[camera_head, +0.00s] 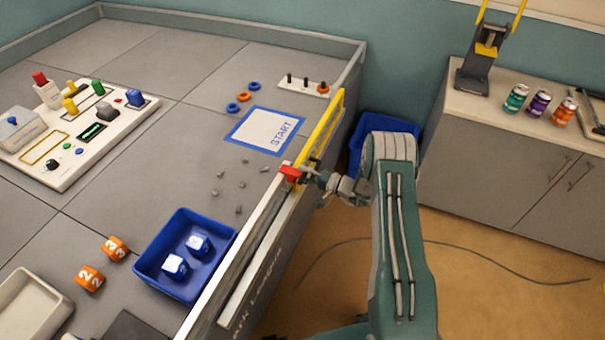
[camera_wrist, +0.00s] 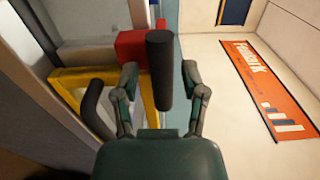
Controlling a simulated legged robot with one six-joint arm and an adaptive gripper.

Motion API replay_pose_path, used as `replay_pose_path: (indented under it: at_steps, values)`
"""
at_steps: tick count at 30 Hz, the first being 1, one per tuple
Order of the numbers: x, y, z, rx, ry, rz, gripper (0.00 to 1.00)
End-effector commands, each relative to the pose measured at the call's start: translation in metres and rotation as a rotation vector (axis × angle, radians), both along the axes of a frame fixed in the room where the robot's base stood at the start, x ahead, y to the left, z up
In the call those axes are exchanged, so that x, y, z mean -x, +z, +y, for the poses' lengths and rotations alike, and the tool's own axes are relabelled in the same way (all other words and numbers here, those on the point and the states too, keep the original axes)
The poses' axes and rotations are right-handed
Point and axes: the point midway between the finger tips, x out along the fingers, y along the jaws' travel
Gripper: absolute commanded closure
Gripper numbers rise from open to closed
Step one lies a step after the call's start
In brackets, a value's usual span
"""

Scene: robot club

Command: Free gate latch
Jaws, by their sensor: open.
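The yellow gate (camera_head: 322,132) stands along the arena's right wall in the head view. A red latch block (camera_head: 290,173) sits at its near end. The wrist view shows the red block (camera_wrist: 132,47) beside the yellow gate frame (camera_wrist: 80,76), with a black upright handle (camera_wrist: 160,60) in front of it. My gripper (camera_head: 314,179) is at the latch, outside the wall. In the wrist view my gripper (camera_wrist: 160,82) is open, one finger on each side of the black handle, with gaps visible. A second dark bar (camera_wrist: 95,108) lies left of the left finger.
A blue bin (camera_head: 381,128) stands behind my arm. A cabinet (camera_head: 520,150) with cans is at right. A cable (camera_head: 480,255) crosses the floor.

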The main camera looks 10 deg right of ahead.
Motion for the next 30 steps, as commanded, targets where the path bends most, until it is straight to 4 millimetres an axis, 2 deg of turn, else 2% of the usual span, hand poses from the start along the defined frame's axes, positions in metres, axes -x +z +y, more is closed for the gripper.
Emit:
replay_pose_path:
  at_steps: [9, 10, 13, 14, 30]
  values:
    - [-0.0026, 0.0003, 0.0036, 0.000, 0.000, 0.000, 0.44]
    - [-0.0026, 0.0002, 0.0036, 0.000, 0.000, 0.000, 0.53]
    - [-0.0025, 0.0002, 0.0035, 0.000, 0.000, 0.000, 0.98]
    - [-0.0025, 0.0001, 0.0035, 0.000, 0.000, 0.000, 1.00]
    - [-0.0024, 0.0022, 0.0033, 0.029, 0.000, 0.023, 1.00]
